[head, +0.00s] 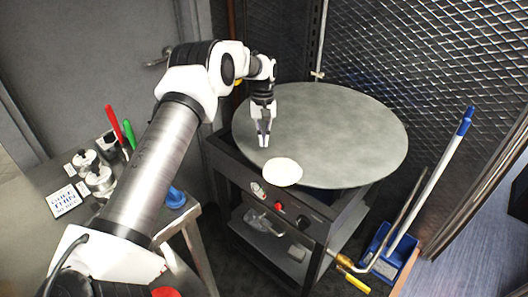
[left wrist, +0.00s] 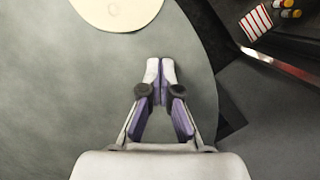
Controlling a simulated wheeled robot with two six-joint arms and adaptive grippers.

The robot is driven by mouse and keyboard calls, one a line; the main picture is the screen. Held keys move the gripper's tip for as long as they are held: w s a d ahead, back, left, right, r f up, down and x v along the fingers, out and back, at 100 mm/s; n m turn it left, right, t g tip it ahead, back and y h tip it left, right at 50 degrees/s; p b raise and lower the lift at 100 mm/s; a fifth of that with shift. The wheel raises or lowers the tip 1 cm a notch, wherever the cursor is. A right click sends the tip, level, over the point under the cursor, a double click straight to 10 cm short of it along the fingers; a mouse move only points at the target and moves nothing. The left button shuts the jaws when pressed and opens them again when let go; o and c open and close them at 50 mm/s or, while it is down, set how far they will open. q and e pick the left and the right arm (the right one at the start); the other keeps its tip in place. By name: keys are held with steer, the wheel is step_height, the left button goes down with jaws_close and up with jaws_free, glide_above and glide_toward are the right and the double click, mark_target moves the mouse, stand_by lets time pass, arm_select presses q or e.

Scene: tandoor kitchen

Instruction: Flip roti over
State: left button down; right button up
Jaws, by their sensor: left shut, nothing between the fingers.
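The roti (head: 282,172) is a pale, flat round lying near the front edge of the large grey round griddle (head: 340,130) in the head view. In the left wrist view the roti (left wrist: 117,8) is cut off by the top edge. My left gripper (head: 264,143) points down over the front left part of the griddle, behind and slightly left of the roti. In the left wrist view my left gripper (left wrist: 160,66) has its fingertips together with nothing between them, apart from the roti. My right gripper is in neither view.
The griddle stands on a dark cart with knobs (head: 279,206). A side table at left holds metal canisters (head: 98,178), red and green handled tools and a label card (head: 66,201). A blue dustpan with a long white handle (head: 432,182) stands at right. A mesh wall is behind.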

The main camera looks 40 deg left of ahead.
mark_target(265, 162)
arm_select(q)
steer(key=shift+x, duration=1.1)
steer(key=s+d+p, duration=0.1)
steer(key=s+d, duration=0.1)
steer(key=s, duration=0.1)
steer(key=shift+d+p, duration=0.3)
steer(key=shift+p, duration=0.1)
steer(key=shift+f, duration=0.1)
steer(key=shift+w, duration=0.1)
